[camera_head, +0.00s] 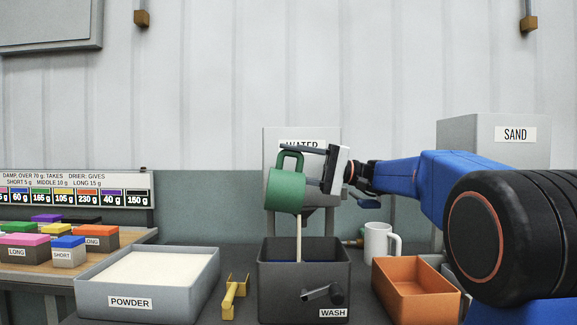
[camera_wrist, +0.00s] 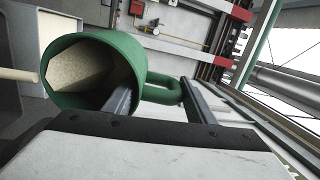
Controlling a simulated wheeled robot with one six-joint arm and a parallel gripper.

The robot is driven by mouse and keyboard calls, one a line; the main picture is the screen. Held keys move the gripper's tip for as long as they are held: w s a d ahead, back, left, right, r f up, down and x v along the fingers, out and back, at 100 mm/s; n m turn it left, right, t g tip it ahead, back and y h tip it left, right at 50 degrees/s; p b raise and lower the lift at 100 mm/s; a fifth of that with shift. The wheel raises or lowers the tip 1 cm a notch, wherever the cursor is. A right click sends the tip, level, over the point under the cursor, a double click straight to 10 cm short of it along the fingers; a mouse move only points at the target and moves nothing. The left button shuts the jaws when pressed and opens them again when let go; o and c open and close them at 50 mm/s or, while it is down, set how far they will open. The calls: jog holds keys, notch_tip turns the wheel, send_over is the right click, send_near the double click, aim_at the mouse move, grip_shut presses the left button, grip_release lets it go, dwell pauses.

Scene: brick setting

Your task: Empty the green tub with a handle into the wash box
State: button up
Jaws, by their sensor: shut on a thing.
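The green tub with a handle (camera_head: 286,192) is held in the air above the dark grey wash box (camera_head: 303,285), tipped on its side. My gripper (camera_head: 300,165) is shut on the tub by its handle. In the wrist view my gripper (camera_wrist: 160,97) has its fingers on either side of the handle, and the mouth of the tub (camera_wrist: 75,45) shows beige material inside. A pale stream (camera_head: 299,238) runs from the tub down into the wash box; it also shows in the wrist view (camera_wrist: 18,75). The floor of the wash box is mostly hidden.
A powder tray (camera_head: 205,285) and a yellow piece (camera_head: 233,296) stand left of the wash box. An orange tray (camera_head: 415,293) and white mug (camera_head: 378,243) stand right. Water (camera_head: 276,145) and sand (camera_head: 475,130) containers are behind. Coloured blocks (camera_head: 68,252) lie far left.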

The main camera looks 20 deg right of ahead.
jog(key=shift+s+d+r+t+y, duration=0.15)
jog(key=shift+d+r+y, duration=0.4)
jog(key=shift+r, duration=0.35)
jog(key=shift+s+d+r+t+y, duration=0.1)
jog(key=shift+d+r+y, duration=0.45)
jog(key=shift+r, duration=0.4)
jog(key=shift+s+d+r+t+y, duration=0.15)
jog(key=shift+d+r+y, duration=0.25)
jog(key=shift+d+r, duration=0.4)
jog(key=shift+a+r, duration=0.1)
jog(key=shift+r, duration=0.05)
jog(key=h, duration=0.1)
jog(key=r+h, duration=0.1)
jog(key=h, duration=0.1)
jog(key=shift+r+g, duration=0.25)
jog(key=shift+g, duration=0.15)
jog(key=h, duration=0.1)
jog(key=r+h, duration=0.1)
jog(key=h, duration=0.1)
jog(key=shift+r+g+h, duration=0.2)
jog(key=shift+g+h, duration=0.1)
jog(key=shift+g, duration=0.1)
